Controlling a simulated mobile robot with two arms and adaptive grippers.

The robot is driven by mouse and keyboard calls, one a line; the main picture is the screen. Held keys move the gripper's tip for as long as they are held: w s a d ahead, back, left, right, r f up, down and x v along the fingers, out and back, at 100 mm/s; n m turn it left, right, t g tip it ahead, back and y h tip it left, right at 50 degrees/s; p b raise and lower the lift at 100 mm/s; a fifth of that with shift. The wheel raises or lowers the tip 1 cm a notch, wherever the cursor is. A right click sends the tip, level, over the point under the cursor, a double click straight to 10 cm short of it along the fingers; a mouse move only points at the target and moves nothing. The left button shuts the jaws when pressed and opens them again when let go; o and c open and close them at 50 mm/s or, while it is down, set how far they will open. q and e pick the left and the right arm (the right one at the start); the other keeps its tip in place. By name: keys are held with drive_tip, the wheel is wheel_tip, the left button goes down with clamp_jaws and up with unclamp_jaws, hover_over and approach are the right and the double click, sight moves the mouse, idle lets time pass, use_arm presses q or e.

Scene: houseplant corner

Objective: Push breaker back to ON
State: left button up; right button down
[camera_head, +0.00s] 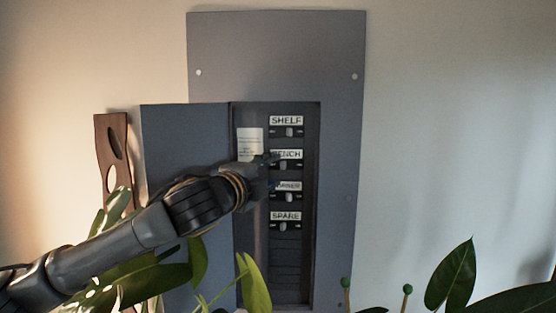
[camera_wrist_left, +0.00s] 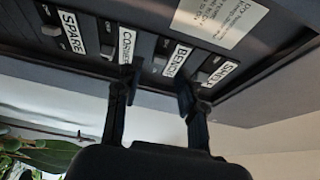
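The grey breaker panel (camera_head: 342,200) is on the wall with its door (camera_head: 185,135) swung open to the left. Stacked breakers show small pale levers: SHELF (camera_head: 289,132), BENCH (camera_head: 286,167), a third partly covered one (camera_head: 289,197) and SPARE (camera_head: 284,226). The wrist view reads the third label (camera_wrist_left: 125,46) as CORNER. My left gripper (camera_wrist_left: 158,92) is open, its two fingers apart and close to the breaker column near BENCH and CORNER. In the head view the left gripper (camera_head: 264,172) partly covers those labels. Contact with a lever cannot be told. My right gripper is not in view.
A paper note (camera_head: 249,141) is fixed left of the breakers. A brown wooden board (camera_head: 112,150) hangs left of the door. Leaves (camera_head: 254,285) rise below the panel and at lower right (camera_head: 452,272). Two green-tipped stakes (camera_head: 407,290) stand there. The wall right of the panel is clear.

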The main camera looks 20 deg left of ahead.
sight(282, 166)
use_arm(q)
drive_tip(key=shift+w+d+p, duration=0.15)
drive_tip(key=shift+w+p, duration=0.1)
drive_tip(key=shift+w, duration=0.7)
drive_tip(key=shift+w+d+p, duration=0.15)
drive_tip(key=shift+w+p, duration=0.1)
drive_tip(key=shift+w, duration=0.7)
clamp_jaws()
